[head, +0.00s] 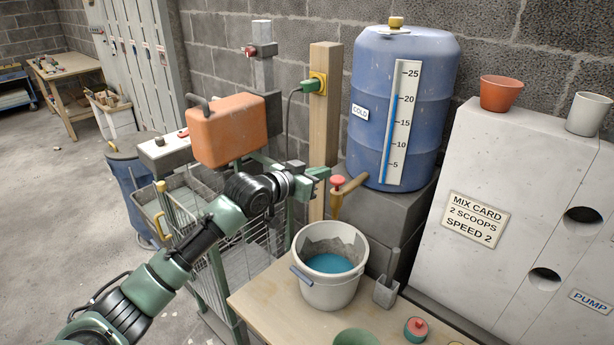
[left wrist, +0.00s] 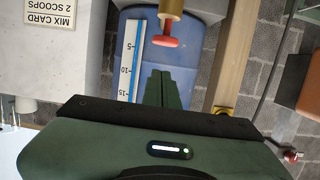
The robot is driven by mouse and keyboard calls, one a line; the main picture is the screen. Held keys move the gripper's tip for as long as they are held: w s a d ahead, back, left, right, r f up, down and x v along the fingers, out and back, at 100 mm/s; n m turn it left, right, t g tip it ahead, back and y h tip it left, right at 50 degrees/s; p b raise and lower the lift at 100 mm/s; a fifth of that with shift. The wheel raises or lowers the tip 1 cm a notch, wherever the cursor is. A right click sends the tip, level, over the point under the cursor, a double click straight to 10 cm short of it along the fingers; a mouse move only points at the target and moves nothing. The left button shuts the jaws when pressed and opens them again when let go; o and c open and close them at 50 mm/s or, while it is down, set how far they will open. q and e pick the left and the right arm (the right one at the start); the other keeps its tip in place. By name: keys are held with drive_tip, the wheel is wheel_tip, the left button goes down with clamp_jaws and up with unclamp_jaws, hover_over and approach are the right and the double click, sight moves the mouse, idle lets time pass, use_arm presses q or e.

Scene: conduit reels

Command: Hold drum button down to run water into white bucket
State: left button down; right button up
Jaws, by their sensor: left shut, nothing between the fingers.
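The blue drum (head: 374,115) stands on grey blocks, its gauge strip (head: 402,125) showing a blue column up to about 20. A brass tap (head: 347,191) with a red button (head: 337,181) sticks out low on the drum. The white bucket (head: 327,290) stands upright under the tap with blue water (head: 330,264) in it. No stream shows from the spout. My left gripper (head: 325,173) is shut and empty close beside the button. In the left wrist view, its fingertips (left wrist: 161,75) point at the red button (left wrist: 165,41) with a small gap. My right gripper is not in view.
The bucket stands on a wooden bench (head: 270,300) with a grey holder (head: 385,292) and a red-topped pot (head: 415,329). A wooden post (head: 322,130) rises left of the drum. A white cabinet (head: 500,190) stands at the right. An orange can (head: 228,130) is behind my arm.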

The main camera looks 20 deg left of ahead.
use_arm(q)
drive_tip(key=b+v, duration=0.1)
drive_tip(key=v, duration=0.4)
drive_tip(key=shift+r, duration=0.15)
idle(0.9)
